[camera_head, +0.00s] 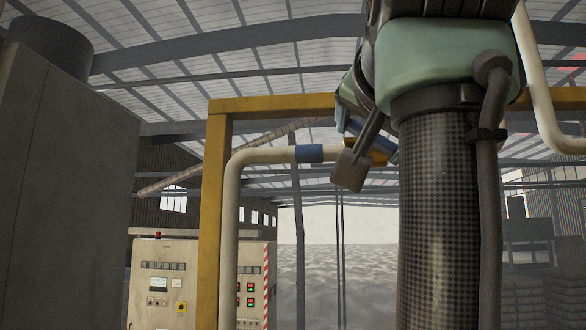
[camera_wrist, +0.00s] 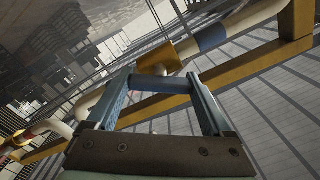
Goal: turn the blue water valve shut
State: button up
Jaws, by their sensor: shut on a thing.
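The valve's brass-yellow body (camera_wrist: 158,56) sits on the white pipe, beside a blue band, in the wrist view. In the head view, the brass body (camera_head: 368,157) is partly hidden behind my arm. My gripper (camera_wrist: 162,88) has one finger on each side of the blue-grey valve handle (camera_wrist: 160,84), which spans the gap between the fingertips just below the brass body. The jaws are shut on this handle. In the head view, my gripper (camera_head: 352,165) is beside the valve, mostly covered by my arm. The handle's exact angle is hard to tell.
The white pipe (camera_head: 264,156) with its blue band (camera_head: 310,153) runs under a yellow frame (camera_head: 270,104). A control cabinet (camera_head: 165,280) stands at lower left and a large grey block (camera_head: 60,180) at far left. Another pipe bends at upper right.

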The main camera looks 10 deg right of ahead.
jog(key=m, duration=0.5)
jog(key=shift+m, duration=0.3)
jog(key=m, duration=0.5)
jog(key=shift+m+p, duration=0.3)
jog(key=shift+f, duration=0.1)
jog(key=o, duration=1.1)
jog(key=shift+o, duration=0.2)
jog(key=shift+s, duration=0.1)
jog(key=b+v, duration=0.7)
jog(key=v, duration=0.6)
